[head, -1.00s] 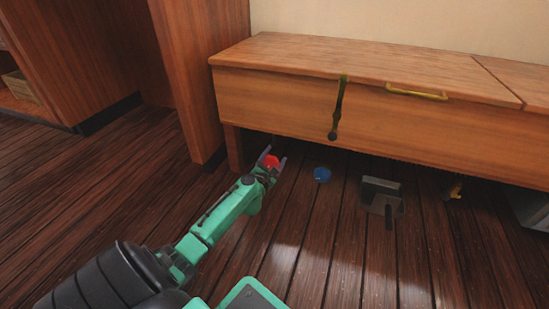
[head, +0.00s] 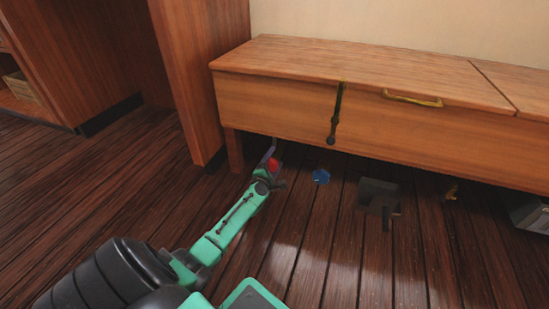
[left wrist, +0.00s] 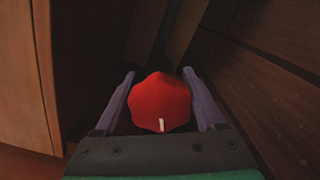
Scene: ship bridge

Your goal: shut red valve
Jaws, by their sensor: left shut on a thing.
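The red valve (head: 273,164) is under the front left part of the wooden bench, mostly hidden by my gripper in the head view. In the left wrist view the red valve knob (left wrist: 161,102) fills the space between the two fingers and carries a short white mark near its lower edge. My left gripper (head: 272,160) reaches in from the left and is shut on the knob, one finger on each side; it also shows in the left wrist view (left wrist: 160,100). My right gripper does not show.
A blue knob (head: 320,176) is just right of the red one. Further right are a dark pedal-like box (head: 377,193) and a small brass fitting (head: 451,192). The bench (head: 290,103) overhangs them, with a dark lever (head: 336,115) on its front.

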